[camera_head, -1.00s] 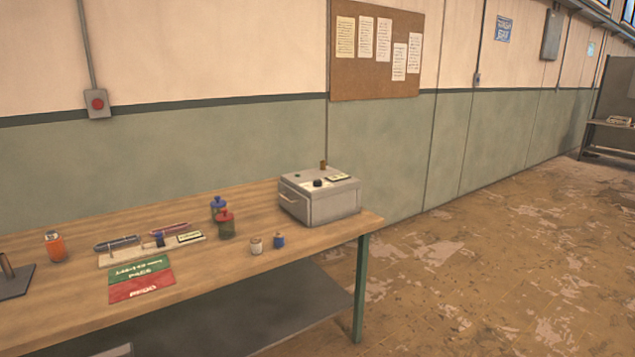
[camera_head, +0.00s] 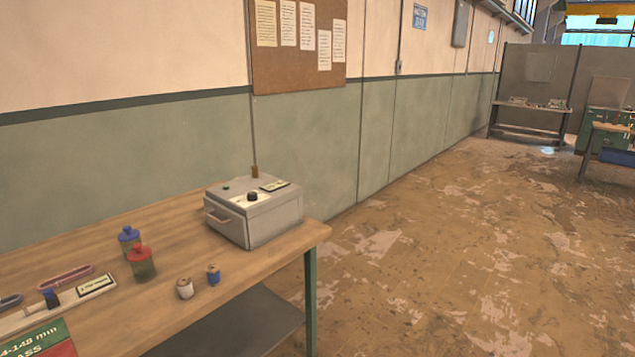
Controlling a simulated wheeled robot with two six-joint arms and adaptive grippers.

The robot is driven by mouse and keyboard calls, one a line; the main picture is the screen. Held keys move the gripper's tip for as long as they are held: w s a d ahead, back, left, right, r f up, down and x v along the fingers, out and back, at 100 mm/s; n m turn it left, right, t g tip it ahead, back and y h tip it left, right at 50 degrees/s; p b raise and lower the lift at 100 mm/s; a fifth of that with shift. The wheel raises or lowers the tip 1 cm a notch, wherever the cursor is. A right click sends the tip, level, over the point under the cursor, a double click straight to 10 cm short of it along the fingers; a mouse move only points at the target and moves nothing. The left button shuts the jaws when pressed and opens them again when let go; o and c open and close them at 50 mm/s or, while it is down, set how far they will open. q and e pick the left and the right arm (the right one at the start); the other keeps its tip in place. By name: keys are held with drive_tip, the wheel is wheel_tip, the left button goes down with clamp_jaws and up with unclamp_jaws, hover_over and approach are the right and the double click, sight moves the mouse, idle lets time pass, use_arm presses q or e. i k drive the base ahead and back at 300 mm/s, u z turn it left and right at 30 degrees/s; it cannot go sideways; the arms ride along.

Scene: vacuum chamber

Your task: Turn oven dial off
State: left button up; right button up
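The oven is a grey metal box (camera_head: 272,222) near the right end of the wooden workbench (camera_head: 185,258). It has a handle (camera_head: 217,217) on its left-facing side. A black dial (camera_head: 252,197) sits on a white panel on its top, with a small green spot and a pale label beside it. The dial's exact setting is too small to read. Neither of my grippers shows in the head view.
A red-and-green mat (camera_head: 40,338) lies at the lower left. The floor (camera_head: 430,260) right of the bench is mostly clear.

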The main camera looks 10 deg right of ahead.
sight(252, 196)
drive_tip(key=z, duration=0.55)
drive_tip(key=i, duration=1.1)
drive_tip(key=z, duration=0.3)
